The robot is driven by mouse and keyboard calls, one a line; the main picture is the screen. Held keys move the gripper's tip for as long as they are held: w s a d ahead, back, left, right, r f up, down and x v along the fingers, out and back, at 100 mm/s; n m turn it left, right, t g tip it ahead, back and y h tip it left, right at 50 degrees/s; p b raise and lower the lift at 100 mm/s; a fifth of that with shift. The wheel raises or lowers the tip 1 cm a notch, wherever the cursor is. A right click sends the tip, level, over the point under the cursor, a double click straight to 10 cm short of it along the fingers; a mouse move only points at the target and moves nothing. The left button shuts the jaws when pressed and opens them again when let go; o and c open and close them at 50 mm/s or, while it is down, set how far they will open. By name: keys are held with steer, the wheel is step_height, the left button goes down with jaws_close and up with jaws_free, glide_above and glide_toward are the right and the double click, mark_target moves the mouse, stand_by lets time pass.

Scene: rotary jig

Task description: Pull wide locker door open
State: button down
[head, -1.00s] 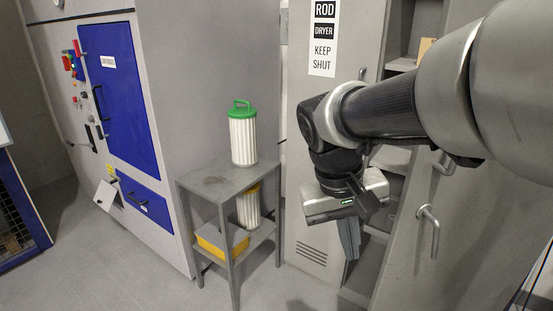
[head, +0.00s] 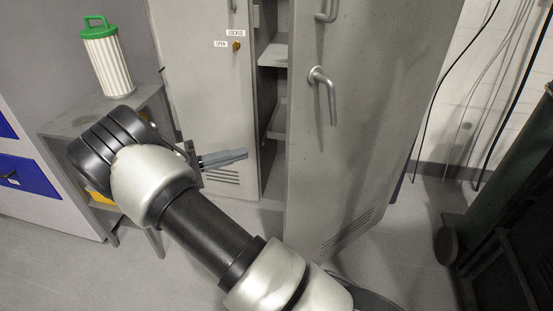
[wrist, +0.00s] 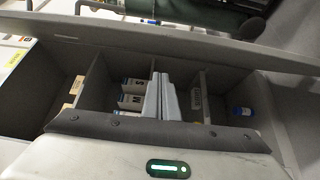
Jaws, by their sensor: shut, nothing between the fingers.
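The grey locker's wide door (head: 360,130) stands partly open on the right, with a dark gap between it and the narrower left door (head: 205,100). A metal lever handle (head: 325,92) sits on the wide door's outer face. My gripper (head: 246,154) is shut and empty, fingers pointing right toward the gap, in front of the left door in the head view. In the wrist view, my gripper's fingers (wrist: 160,80) point at the open locker, with the door's edge (wrist: 170,38) running across beyond them. Whether they touch the door cannot be told.
Shelves (head: 277,55) show inside the gap; the wrist view shows several small boxes (wrist: 132,95) and a blue-capped container (wrist: 242,111). A metal side table (head: 85,118) with a green-topped canister (head: 107,60) stands left. Dark equipment (head: 515,220) stands right. Floor before the door is clear.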

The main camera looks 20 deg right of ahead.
steer(key=s+d+b, duration=0.1)
steer(key=s+d, duration=0.3)
steer(key=d, duration=0.6)
steer(key=shift+b, duration=0.3)
steer(key=shift+s+d, duration=0.2)
